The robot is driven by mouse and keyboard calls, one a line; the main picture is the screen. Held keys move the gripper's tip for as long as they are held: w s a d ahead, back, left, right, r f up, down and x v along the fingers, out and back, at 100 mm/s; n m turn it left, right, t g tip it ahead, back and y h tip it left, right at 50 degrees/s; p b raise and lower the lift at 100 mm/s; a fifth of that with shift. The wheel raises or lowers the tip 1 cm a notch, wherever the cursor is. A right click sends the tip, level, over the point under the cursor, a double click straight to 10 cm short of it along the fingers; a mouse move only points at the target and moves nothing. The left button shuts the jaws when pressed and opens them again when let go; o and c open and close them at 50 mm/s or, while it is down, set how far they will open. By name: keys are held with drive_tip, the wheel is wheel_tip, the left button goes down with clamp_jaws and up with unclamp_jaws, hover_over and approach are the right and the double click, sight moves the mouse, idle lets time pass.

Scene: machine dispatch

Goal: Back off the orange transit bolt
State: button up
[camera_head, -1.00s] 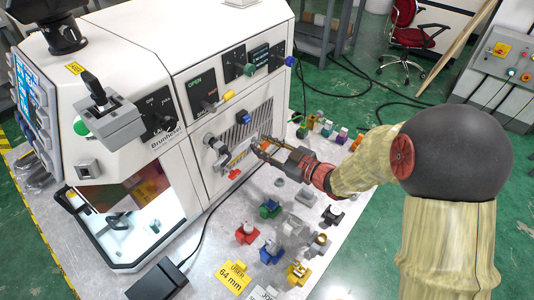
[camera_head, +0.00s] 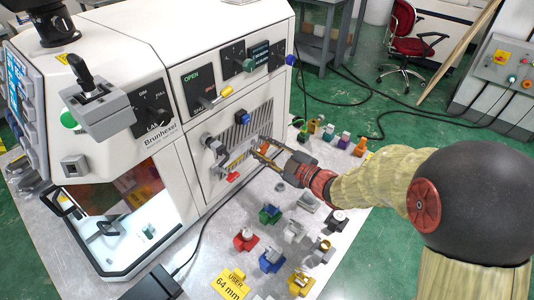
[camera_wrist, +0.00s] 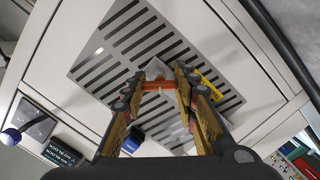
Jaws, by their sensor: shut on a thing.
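The orange transit bolt (camera_wrist: 157,86) shows in the wrist view as a short orange bar in front of the slotted vent panel (camera_wrist: 118,40) of the white machine. My gripper (camera_wrist: 158,82) has its two fingers on either side of the bolt, closed on it. In the head view my gripper (camera_head: 260,149) reaches to the lower part of the vent panel on the machine's side. There the fingers mostly hide the bolt.
A blue knob (camera_head: 243,118) sits on the vent panel above my gripper. A grey handle fitting (camera_head: 214,144) and a red part (camera_head: 233,177) are to the left. Several coloured fixtures, such as a green one (camera_head: 270,214), stand on the table below.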

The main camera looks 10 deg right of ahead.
drive_tip(key=shift+n, duration=0.6)
drive_tip(key=n, duration=0.3)
drive_tip(key=shift+n+t, duration=0.4)
drive_tip(key=shift+n, duration=0.4)
drive_tip(key=n, duration=0.4)
drive_tip(key=shift+t, duration=0.4)
drive_tip(key=shift+n, duration=0.5)
